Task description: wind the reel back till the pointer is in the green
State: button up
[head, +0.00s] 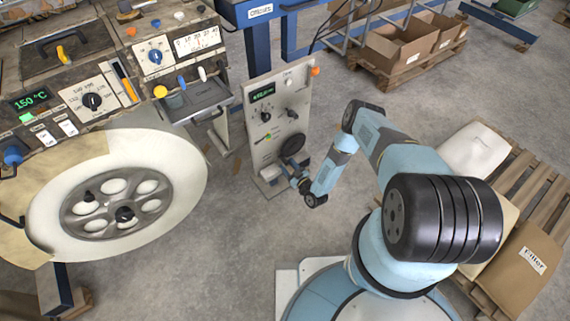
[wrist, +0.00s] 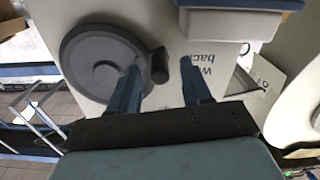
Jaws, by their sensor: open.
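A grey handwheel (wrist: 92,62) with a dark handle (wrist: 159,66) is on a pale panel in the wrist view. The head view shows the dark wheel (head: 292,146) low on the upright panel (head: 259,92). My gripper (wrist: 161,72) is open, its fingers on either side of the handle in the picture; I cannot tell whether they touch it. Panel lettering between the fingers is partly hidden. In the head view my gripper (head: 297,180) is small beside the wheel.
A large white reel (head: 182,170) with a grey hub stands left, under a control console (head: 90,95). A white tray (wrist: 228,22) juts out right of the handle. Cartons (head: 400,48) and a pallet (head: 536,190) stand behind and right. Grey floor is free between them.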

jog(key=shift+x, duration=1.1)
jog(key=shift+c, duration=0.2)
grip_shut()
